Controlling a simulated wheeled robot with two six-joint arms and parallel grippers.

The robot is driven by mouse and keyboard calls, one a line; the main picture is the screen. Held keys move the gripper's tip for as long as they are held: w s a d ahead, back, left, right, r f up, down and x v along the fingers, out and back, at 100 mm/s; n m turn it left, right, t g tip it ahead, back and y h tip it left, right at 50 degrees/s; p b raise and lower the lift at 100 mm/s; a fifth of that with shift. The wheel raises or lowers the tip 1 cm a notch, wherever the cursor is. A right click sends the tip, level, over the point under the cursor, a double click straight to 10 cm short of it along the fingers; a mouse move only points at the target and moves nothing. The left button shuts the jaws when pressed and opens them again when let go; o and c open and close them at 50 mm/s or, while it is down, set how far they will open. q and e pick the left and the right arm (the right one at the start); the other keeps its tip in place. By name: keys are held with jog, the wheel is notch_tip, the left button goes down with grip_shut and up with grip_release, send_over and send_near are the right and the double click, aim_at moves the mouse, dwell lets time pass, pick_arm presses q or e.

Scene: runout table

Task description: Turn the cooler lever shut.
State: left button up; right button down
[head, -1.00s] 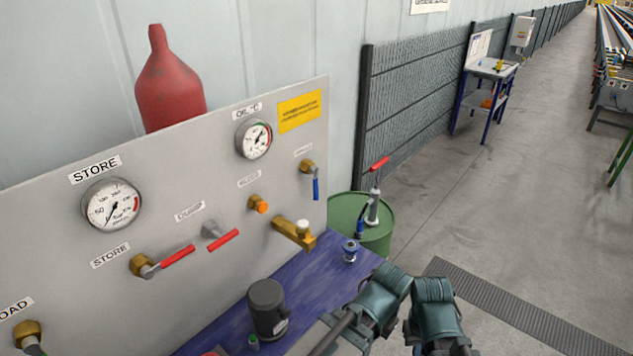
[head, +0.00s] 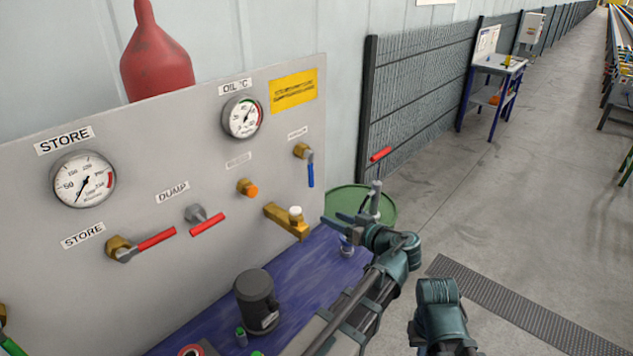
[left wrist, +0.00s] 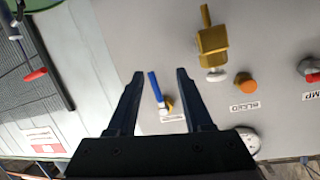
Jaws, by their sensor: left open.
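The cooler lever (head: 310,174) is the blue handle on a brass valve at the right end of the grey panel; its small label is too blurred to read. The handle hangs straight down. My left gripper (head: 332,218) is open and empty, below and to the right of the lever in the head view, fingers towards the panel. In the left wrist view the panel appears upside down, and the blue handle (left wrist: 155,87) shows between the two spread fingers (left wrist: 159,73), with no visible contact. My right gripper is not in view.
A brass fitting with a white cap (head: 290,220) and an orange knob (head: 248,188) stick out left of the lever. Red-handled levers (head: 150,241) are further left. A green drum (head: 384,204) stands right of the blue bench (head: 290,285).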

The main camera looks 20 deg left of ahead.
pick_arm(q)
jog(key=n+t+y, duration=0.2)
send_near(311, 175)
jog(key=x, duration=1)
jog(key=shift+w+a+f+b, duration=0.2)
jog(key=shift+w+b, duration=0.15)
jog(key=shift+w, duration=0.05)
jog(key=shift+c, duration=0.2)
grip_shut()
dwell(0.9)
